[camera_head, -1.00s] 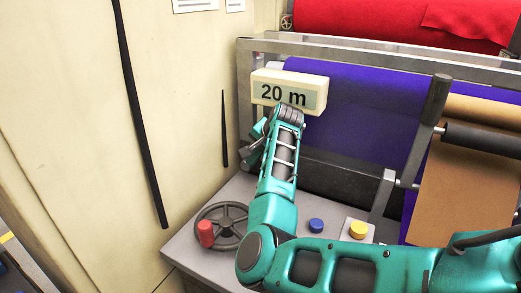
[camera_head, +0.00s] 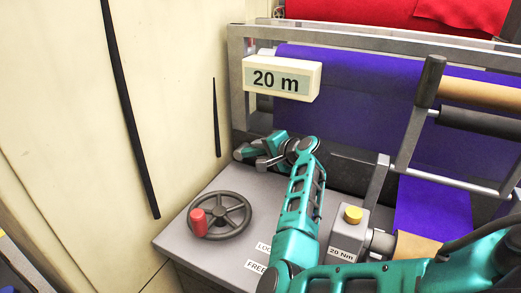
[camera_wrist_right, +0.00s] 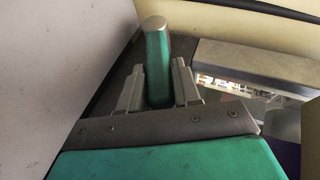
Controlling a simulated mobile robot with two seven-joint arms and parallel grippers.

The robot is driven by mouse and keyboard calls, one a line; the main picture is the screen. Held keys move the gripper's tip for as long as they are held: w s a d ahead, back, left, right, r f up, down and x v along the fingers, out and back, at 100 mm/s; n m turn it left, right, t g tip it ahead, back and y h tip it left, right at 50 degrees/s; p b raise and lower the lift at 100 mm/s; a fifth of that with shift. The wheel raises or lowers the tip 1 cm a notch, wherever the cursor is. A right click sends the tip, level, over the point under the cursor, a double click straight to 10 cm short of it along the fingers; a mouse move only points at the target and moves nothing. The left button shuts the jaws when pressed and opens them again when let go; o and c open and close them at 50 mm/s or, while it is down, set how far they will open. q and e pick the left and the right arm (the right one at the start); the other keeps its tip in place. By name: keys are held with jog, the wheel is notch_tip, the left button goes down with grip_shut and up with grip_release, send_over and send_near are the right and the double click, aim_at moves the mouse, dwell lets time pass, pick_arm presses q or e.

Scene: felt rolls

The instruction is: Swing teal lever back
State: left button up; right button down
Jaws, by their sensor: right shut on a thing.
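The teal lever (camera_wrist_right: 157,58) stands upright between the two grey fingers of my right gripper in the right wrist view (camera_wrist_right: 158,88). The lever has a rounded grey cap. The fingers are shut on it, one on each side. In the head view my right gripper (camera_head: 252,156) is above the back left of the grey console, close to the cream wall. There I cannot clearly tell the lever from the teal gripper parts. The lever's foot is hidden. My left gripper is not in view.
A handwheel with a red knob (camera_head: 198,221) is on the grey console (camera_head: 180,240). A yellow button (camera_head: 353,214) is right of my forearm. A "20 m" sign (camera_head: 282,80) hangs above the gripper, before a purple felt roll (camera_head: 350,85). The cream wall (camera_head: 60,120) borders the left.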

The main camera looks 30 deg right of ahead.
jog(key=c, duration=0.9)
grip_release()
jog(key=p+v, duration=0.1)
jog(key=v, duration=1.2)
jog(key=shift+a, duration=0.1)
